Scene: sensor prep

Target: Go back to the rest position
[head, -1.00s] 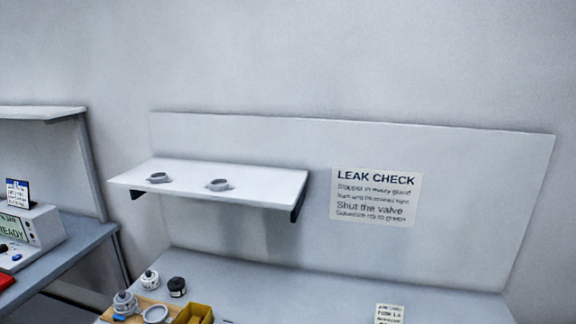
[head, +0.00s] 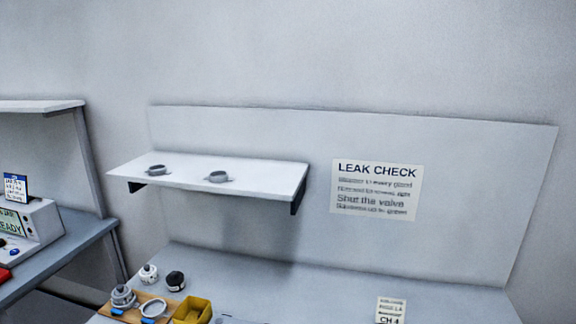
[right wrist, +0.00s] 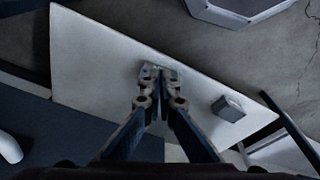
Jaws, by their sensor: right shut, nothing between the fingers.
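My right gripper (right wrist: 160,72) shows in the right wrist view with its two fingers together and nothing between them. Behind its tips is a pale flat panel (right wrist: 90,55), seen at a slant. A small grey block (right wrist: 228,107) is on the panel to the right of the fingers. I cannot tell whether the fingertips touch the panel. My left gripper is in neither view, and the head view shows neither arm.
The head view shows a bench (head: 270,285) with a wall shelf (head: 255,174) holding two grey rings. A wooden board (head: 130,313), a yellow bin (head: 193,311) and small fittings sit at the bench's left. A second bench (head: 75,245) with a device is farther left. The bench middle looks clear.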

